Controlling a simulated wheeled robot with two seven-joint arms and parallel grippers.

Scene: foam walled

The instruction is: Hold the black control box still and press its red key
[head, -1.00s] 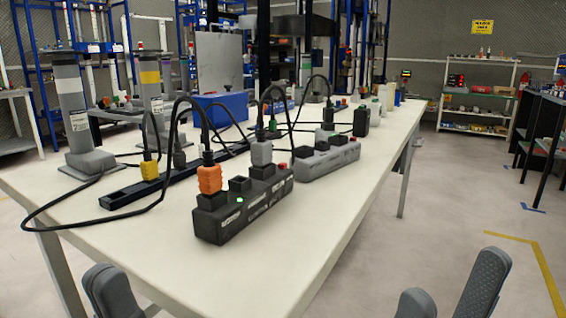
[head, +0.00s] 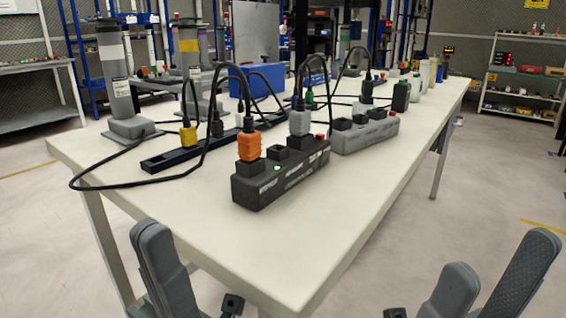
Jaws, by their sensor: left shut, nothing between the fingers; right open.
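The black control box (head: 285,180) is a long dark block lying on the white table near its front edge. An orange plug (head: 249,145) and a grey plug (head: 299,122) stand in its top, with black cables rising from them. A small green light shows on it. A small red key (head: 320,136) sits at its far right end, mostly hidden. My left gripper (head: 152,232) is shut and empty at the lower left, in front of the table and apart from the box. My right gripper (head: 497,258) is open and empty at the lower right, beyond the table's right edge.
A grey power strip (head: 364,134) lies behind the box on its right. A dark rail (head: 170,161) with a yellow plug (head: 188,135) lies behind left. A black cable loops over the table's left side. The table (head: 245,250) is bare in front of the box.

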